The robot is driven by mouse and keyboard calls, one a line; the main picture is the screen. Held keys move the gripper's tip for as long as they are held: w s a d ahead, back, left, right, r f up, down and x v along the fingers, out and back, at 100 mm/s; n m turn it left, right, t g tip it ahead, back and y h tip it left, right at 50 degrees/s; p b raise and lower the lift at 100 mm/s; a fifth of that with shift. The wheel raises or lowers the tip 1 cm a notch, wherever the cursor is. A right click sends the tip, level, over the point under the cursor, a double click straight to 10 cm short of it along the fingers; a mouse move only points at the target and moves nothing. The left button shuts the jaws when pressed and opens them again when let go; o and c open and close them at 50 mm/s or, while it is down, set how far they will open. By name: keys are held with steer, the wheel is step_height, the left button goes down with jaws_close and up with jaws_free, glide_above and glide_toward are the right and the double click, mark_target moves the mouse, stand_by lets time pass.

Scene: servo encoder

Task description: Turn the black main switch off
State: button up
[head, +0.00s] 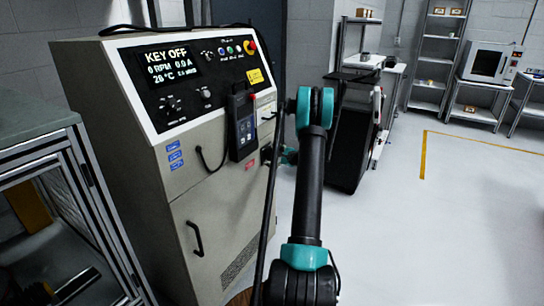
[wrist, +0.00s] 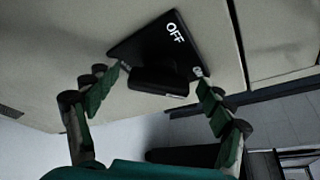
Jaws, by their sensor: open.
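The black main switch (wrist: 160,80) shows in the wrist view as a thick black handle on a dark square plate (wrist: 143,46). The plate carries a white "OFF" at its upper corner and a smaller white mark at its right corner. My gripper (wrist: 157,83) is open, with one green-padded finger on each side of the handle. I cannot tell whether either finger touches it. In the head view my gripper (head: 287,156) is small and partly hidden by my arm, close to the front of the grey cabinet (head: 215,210).
The cabinet's sloped panel has a display (head: 166,63) reading "KEY OFF", coloured buttons and a red knob (head: 249,45). A handheld unit (head: 242,125) with a cable hangs on its front. A metal-framed bench (head: 88,190) stands at left. Open floor (head: 460,220) lies to the right.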

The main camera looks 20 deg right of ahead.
steer(key=c, duration=1.2)
steer(key=shift+o, duration=0.2)
steer(key=shift+a, duration=0.1)
steer(key=n, duration=0.1)
steer(key=n+t, duration=0.1)
steer(key=n, duration=0.1)
steer(key=shift+f+t+h, duration=0.2)
steer(key=shift+t+h, duration=0.1)
steer(key=shift+h, duration=0.1)
steer(key=n+t, duration=0.2)
steer(key=n, duration=0.2)
steer(key=shift+f, duration=0.15)
steer(key=n, duration=0.2)
steer(key=n+t+y, duration=0.1)
steer(key=n, duration=0.1)
steer(key=shift+f+n, duration=0.2)
steer(key=shift+n, duration=0.1)
steer(key=shift+f+n+t+y, duration=0.1)
steer(key=shift+n+t+y, duration=0.3)
steer(key=shift+n, duration=0.95)
steer(key=shift+f+n+t+y, duration=0.1)
steer(key=shift+n+y, duration=0.5)
steer(key=shift+n, duration=0.75)
